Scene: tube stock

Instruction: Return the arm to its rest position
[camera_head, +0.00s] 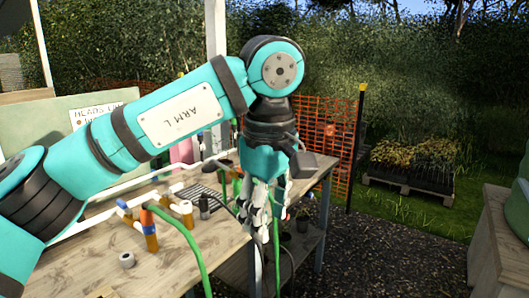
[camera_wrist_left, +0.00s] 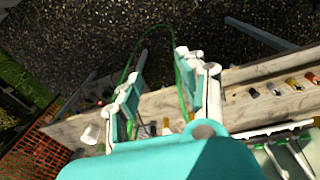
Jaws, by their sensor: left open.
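My left arm (camera_head: 175,112), teal and black and marked "ARM L", comes in from the left and bends down at the wrist. Its left gripper (camera_head: 263,222) points down in front of the workbench edge (camera_head: 200,250). In the left wrist view the gripper's two fingers (camera_wrist_left: 162,58) stand apart, with nothing clamped between them. A green hose (camera_head: 190,245) loops behind the fingers in that view; I cannot tell whether it touches them. My right gripper is not in view.
Pipe fittings (camera_head: 150,225) and a small grey ring (camera_head: 126,260) lie on the wooden bench. Orange mesh fencing (camera_head: 330,130) and a pallet of plants (camera_head: 410,170) are behind. A cabinet (camera_head: 495,250) stands at right. The gravel (camera_head: 400,255) between is clear.

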